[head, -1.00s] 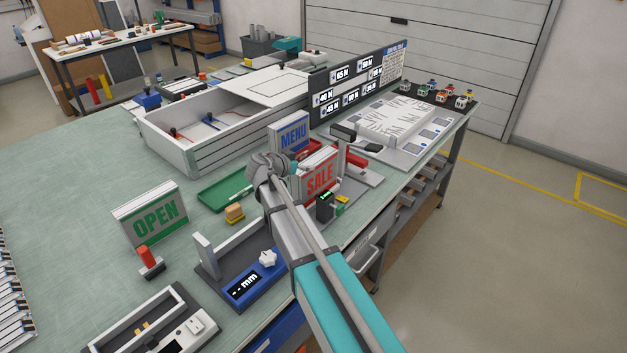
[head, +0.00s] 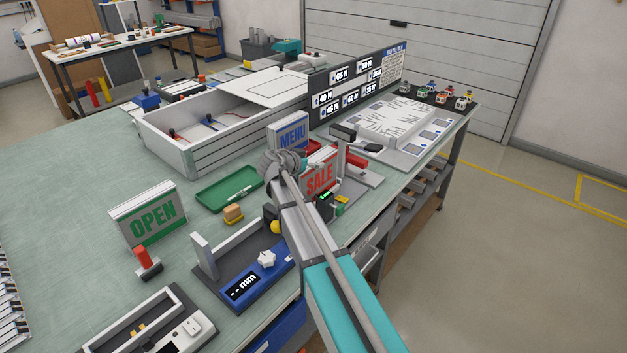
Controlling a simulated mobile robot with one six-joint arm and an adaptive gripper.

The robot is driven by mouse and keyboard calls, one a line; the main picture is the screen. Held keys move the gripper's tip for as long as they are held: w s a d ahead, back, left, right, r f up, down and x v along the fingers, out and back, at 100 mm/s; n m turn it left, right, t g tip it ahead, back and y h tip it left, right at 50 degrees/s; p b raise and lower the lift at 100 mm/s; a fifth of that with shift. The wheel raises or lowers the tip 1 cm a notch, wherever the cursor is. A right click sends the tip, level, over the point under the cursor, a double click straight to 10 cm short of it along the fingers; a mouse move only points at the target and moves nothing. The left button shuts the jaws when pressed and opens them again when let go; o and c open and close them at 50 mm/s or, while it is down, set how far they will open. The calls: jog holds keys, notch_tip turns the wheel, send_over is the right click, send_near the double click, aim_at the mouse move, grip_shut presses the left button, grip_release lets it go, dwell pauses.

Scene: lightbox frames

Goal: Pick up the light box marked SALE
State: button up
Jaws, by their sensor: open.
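The light box marked SALE (head: 320,178) stands upright on the bench, with red letters on a pale face. My arm crosses in front of its left side and hides part of it. My gripper (head: 299,164) is at the upper left of this box, mostly hidden behind my wrist. The jaws are open, but their fingertips cannot be made out, nor whether they touch the box. The MENU light box (head: 291,132), with blue letters, stands just behind. The OPEN light box (head: 150,217), with green letters, stands apart at the left.
A green tray (head: 222,196) and a blue measuring fixture marked mm (head: 243,288) lie left of my arm. A large open case (head: 180,151) is behind.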

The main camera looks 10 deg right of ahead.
jog(key=c, duration=1.3)
jog(key=shift+o, duration=0.2)
jog(key=shift+r, duration=0.15)
notch_tip(320, 180, up, 10)
jog(key=p, duration=1)
dwell(0.3)
